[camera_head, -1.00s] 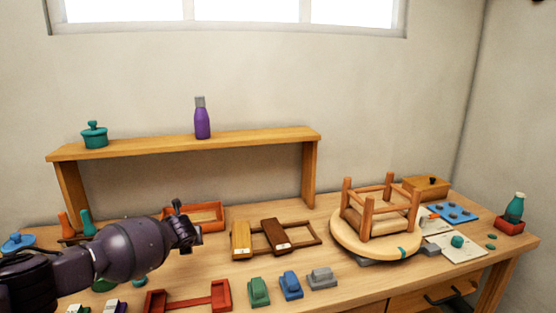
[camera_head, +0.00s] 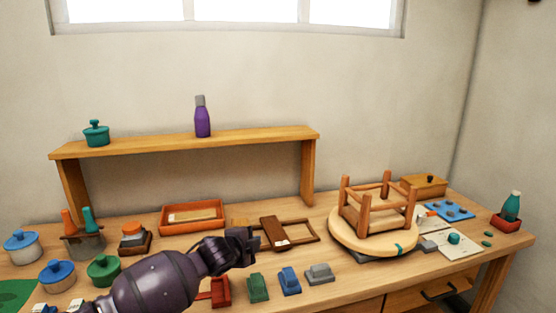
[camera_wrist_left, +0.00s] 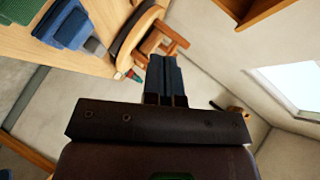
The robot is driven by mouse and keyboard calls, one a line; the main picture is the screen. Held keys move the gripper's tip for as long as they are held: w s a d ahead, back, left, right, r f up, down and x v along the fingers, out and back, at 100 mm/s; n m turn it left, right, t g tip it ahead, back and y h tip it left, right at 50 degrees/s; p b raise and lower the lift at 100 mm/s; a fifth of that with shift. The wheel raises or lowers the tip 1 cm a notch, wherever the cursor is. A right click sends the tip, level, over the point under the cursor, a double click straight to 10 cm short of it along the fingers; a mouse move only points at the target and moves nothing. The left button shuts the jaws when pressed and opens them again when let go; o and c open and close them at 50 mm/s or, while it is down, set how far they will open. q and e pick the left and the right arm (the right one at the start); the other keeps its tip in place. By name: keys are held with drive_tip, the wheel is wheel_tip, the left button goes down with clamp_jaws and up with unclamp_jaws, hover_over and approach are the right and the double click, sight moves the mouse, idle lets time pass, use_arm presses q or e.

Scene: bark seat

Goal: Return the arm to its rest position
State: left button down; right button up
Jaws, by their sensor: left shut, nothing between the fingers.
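My left arm comes in from the lower left in the head view. My left gripper (camera_head: 255,241) is over the workbench, in front of the wooden frame with the dark brown block (camera_head: 276,232). In the left wrist view the left gripper (camera_wrist_left: 165,65) has its two fingers together with nothing between them. The arm hides part of the red rack (camera_head: 221,291) and most of the light wooden block beside the frame. My right gripper is not in view.
Green (camera_head: 258,288), blue (camera_head: 290,281) and grey (camera_head: 319,273) blocks stand close to the gripper's front right. A stool frame (camera_head: 372,208) rests on a round wooden disc at right. A shelf (camera_head: 190,142) stands behind. Pots (camera_head: 57,275) and a red tray (camera_head: 193,217) are at left.

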use_arm(q)
drive_tip(key=s+d+f+n+t+h, duration=0.1)
drive_tip(key=s+f+n+h, duration=0.1)
drive_tip(key=s+n, duration=0.4)
drive_tip(key=s+a+f+n+y, duration=0.2)
drive_tip(key=s+a+f+n, duration=0.2)
drive_tip(key=s, duration=0.7)
drive_tip(key=s+a+f+n+y, duration=0.3)
drive_tip(key=s+a+f+n, duration=0.1)
drive_tip(key=s+a+f, duration=0.4)
drive_tip(key=s+a+f+n+g+y, duration=0.1)
drive_tip(key=s+a+f+n+y, duration=0.2)
drive_tip(key=s+a+f, duration=0.4)
drive_tip(key=s+a+n, duration=0.1)
drive_tip(key=s+a, duration=0.2)
drive_tip(key=s, duration=0.5)
drive_tip(key=shift+s+n, duration=0.4)
drive_tip(key=shift+d, duration=0.1)
